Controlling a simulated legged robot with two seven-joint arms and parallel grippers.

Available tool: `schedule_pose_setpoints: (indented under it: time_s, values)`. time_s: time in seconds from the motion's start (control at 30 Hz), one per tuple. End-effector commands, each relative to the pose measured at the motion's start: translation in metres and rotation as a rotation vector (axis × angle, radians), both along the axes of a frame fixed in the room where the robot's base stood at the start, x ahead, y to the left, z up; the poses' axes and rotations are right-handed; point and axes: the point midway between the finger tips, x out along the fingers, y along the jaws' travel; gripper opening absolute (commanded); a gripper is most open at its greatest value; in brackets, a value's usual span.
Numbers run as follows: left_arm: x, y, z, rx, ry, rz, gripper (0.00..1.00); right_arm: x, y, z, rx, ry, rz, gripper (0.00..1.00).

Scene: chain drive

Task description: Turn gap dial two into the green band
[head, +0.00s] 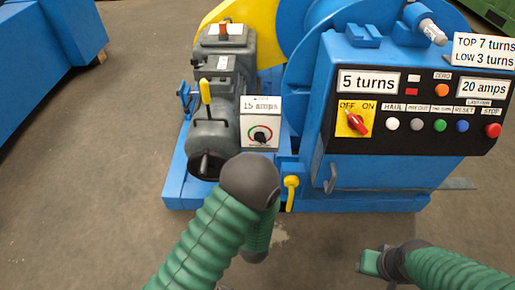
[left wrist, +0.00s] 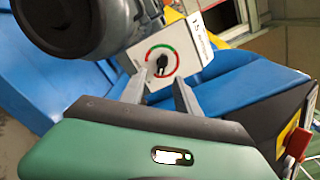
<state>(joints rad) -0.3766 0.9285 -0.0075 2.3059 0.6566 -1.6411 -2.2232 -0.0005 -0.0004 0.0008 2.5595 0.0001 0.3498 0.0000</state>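A white box with a dial (head: 261,135) stands on the blue machine, with a "15 amps" label above it. No view shows a mark reading two. The left wrist view shows the dial's black knob (left wrist: 162,66) with a green and red arc around it. I cannot tell clearly which colour the pointer meets. My left gripper (left wrist: 160,78) is open, its two fingers pointing at the dial from either side of the knob, apparently short of it. In the head view its fingers are hidden behind my left arm. My right gripper (head: 370,263) is low at the right, its fingers unclear.
A grey motor (head: 210,135) with a yellow-handled lever (head: 205,91) stands left of the dial. A control panel (head: 420,110) with a red switch (head: 358,124) and several buttons is at the right. A yellow handle (head: 291,190) sticks out below. The floor in front is clear.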

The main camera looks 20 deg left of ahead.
Motion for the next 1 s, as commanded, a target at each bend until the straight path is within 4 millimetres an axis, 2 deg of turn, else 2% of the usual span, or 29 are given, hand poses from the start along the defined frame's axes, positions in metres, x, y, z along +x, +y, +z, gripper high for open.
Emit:
schedule_pose_setpoints:
  time_s: [0.03,0.2,0.43,0.6,0.83,1.0]
  values:
    - [0.013,0.004,-0.004,0.001,-0.007,0.003,0.38,0.0,0.0,-0.012,0.0,0.0,0.0,0.36]
    - [0.057,0.014,-0.004,0.002,-0.007,0.001,0.38,0.0,-0.001,-0.032,0.0,0.001,-0.001,0.36]
    - [0.103,0.028,-0.003,0.0,-0.004,-0.001,0.38,0.0,-0.001,-0.053,0.0,0.001,-0.001,0.36]
    - [0.116,0.031,0.0,0.002,-0.001,-0.003,0.38,0.0,-0.001,-0.056,0.0,0.001,-0.001,0.36]
    - [0.117,0.03,0.001,0.002,0.0,-0.003,0.38,0.0,-0.001,-0.055,0.0,0.001,-0.001,0.36]
    - [0.116,0.03,0.001,0.002,0.0,-0.003,0.16,0.0,-0.001,-0.055,0.0,0.001,-0.001,0.36]
